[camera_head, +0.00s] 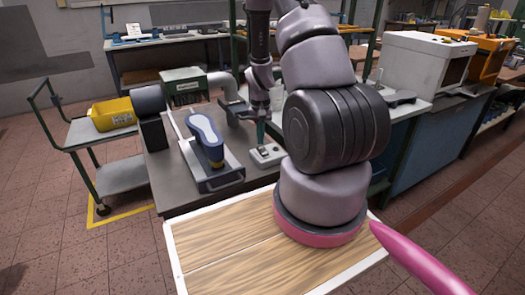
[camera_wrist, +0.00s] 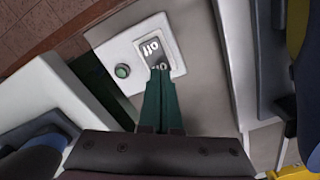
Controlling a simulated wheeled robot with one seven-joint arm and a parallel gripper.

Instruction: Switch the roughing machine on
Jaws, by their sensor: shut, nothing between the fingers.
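A pale switch box (camera_head: 266,154) sits on the grey bench top, and it also shows in the wrist view (camera_wrist: 114,50). It carries a dark rocker switch (camera_wrist: 148,49) marked "off" at its far end, with a second marking partly hidden by my fingertips. A round green button or lamp (camera_wrist: 122,71) sits beside the rocker. My gripper (camera_wrist: 160,72) is shut and empty, its green fingers over the near end of the rocker; I cannot tell whether they touch it. In the head view my gripper (camera_head: 261,140) points down at the box. A black roller (camera_head: 147,99) and green housing (camera_head: 184,85), perhaps the roughing machine, stand behind left.
A blue-topped shoe last (camera_head: 207,135) stands in a metal holder left of the switch box. A yellow bin (camera_head: 113,114) sits on a trolley at left. A wooden board (camera_head: 220,247) lies in front.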

